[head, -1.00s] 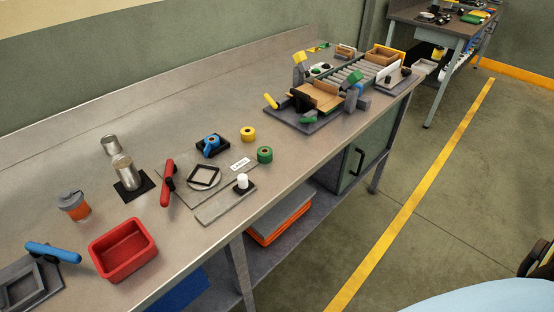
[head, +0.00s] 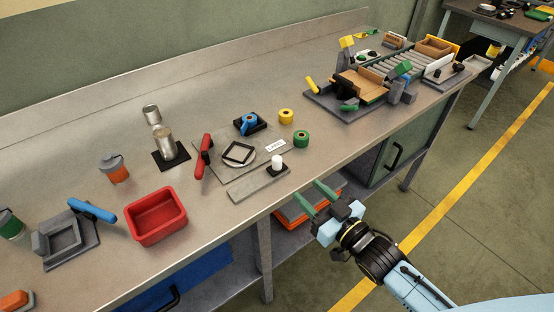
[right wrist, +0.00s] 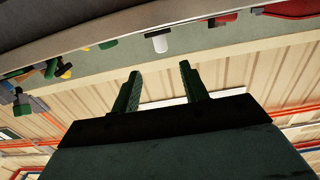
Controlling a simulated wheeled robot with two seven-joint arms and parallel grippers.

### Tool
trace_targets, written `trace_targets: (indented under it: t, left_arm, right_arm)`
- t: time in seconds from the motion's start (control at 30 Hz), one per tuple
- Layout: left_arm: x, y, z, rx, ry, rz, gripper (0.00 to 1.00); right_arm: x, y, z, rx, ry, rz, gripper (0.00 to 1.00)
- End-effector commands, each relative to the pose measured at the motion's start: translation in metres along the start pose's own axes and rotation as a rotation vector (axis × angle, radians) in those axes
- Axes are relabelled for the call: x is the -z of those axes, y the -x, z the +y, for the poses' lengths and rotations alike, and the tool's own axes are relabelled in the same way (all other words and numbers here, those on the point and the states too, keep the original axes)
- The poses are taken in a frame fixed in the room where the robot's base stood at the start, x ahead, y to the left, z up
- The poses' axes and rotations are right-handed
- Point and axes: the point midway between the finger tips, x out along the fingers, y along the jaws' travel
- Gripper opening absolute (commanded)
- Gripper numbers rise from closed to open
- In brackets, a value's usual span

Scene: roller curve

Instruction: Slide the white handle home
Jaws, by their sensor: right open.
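The white handle (head: 277,161) is a short upright white knob on a dark slider block. It sits at the far right end of a flat grey rail (head: 252,186) near the bench's front edge. My right gripper (head: 314,194) is open and empty, in front of the bench edge, to the right of and nearer than the handle. In the right wrist view the handle (right wrist: 159,43) shows beyond and between the two green fingers (right wrist: 160,87), well apart from them. My left gripper is not in view.
A plate with a black square frame (head: 238,153) lies behind the rail. A red lever (head: 203,157) and red bin (head: 157,216) are to the left. A roller conveyor (head: 387,69) is farther right.

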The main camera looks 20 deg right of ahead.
Motion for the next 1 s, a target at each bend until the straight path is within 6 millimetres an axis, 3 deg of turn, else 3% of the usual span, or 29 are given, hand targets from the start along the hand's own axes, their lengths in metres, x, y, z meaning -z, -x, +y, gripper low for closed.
trace_targets:
  t: [0.17,0.7,1.0]
  left_arm:
    - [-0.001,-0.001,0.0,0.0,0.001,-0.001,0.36]
    - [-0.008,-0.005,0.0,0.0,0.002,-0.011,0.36]
    - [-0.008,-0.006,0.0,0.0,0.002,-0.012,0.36]
  right_arm:
    - [0.005,-0.016,-0.001,0.004,0.0,0.013,0.44]
    - [0.005,-0.114,-0.002,0.004,0.0,0.01,0.44]
    - [0.005,-0.133,-0.002,0.004,-0.001,0.008,0.44]
